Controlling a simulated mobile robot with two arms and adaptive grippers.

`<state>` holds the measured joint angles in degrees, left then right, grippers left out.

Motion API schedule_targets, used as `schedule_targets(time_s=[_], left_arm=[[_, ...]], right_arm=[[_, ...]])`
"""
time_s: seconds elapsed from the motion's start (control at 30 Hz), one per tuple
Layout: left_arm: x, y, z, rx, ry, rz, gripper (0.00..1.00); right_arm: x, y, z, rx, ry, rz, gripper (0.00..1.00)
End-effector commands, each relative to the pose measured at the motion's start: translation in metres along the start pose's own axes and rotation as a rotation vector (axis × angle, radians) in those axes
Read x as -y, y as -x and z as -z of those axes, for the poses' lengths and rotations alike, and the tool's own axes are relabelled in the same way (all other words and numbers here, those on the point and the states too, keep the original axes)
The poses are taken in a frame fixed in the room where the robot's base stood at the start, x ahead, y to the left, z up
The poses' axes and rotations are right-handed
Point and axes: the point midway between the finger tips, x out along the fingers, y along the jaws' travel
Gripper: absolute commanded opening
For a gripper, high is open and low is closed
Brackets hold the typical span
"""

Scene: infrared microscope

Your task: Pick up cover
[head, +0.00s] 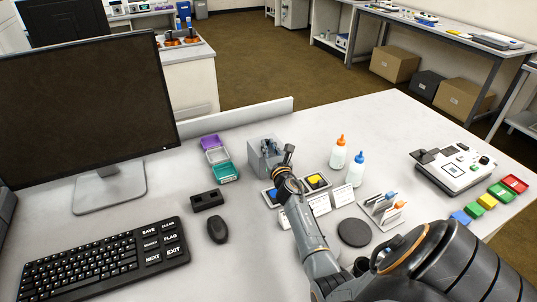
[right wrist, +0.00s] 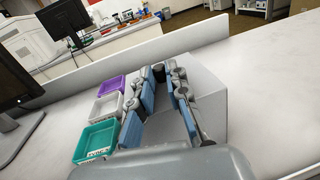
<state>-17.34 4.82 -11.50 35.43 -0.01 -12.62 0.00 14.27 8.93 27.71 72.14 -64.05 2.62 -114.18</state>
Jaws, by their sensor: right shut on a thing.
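The fingers hide part of the cover. Whether it touches the table is unclear. My left gripper is not in view.
Purple, white and green trays (head: 216,158) stand left of the cover. A low ledge (head: 240,121) runs behind. Dropper bottles (head: 338,154), a dark disc (head: 354,232) and a white device (head: 455,168) lie to the right. A monitor (head: 85,110), keyboard (head: 100,258) and mouse (head: 217,230) are left.

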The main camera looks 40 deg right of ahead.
Motion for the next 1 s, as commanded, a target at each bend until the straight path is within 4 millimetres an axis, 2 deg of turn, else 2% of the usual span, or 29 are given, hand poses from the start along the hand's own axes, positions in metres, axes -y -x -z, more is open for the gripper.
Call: schedule_targets(time_s=[0.17, 0.37, 0.67, 0.8, 1.0], left_arm=[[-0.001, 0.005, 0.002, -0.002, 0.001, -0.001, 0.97], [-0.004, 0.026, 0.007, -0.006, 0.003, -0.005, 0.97], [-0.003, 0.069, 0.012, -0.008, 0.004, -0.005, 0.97], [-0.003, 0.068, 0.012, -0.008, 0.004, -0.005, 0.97], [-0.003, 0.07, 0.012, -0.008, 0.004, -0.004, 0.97]], right_arm=[[0.001, 0.0, -0.007, -0.001, 0.001, 0.001, 0.0], [0.0, 0.0, -0.04, 0.002, 0.007, -0.002, 0.0], [-0.021, 0.05, -0.1, 0.001, 0.004, -0.005, 0.0], [-0.033, 0.081, -0.106, -0.001, 0.001, -0.004, 0.0], [-0.045, 0.112, -0.121, 0.0, -0.001, -0.003, 0.0]])
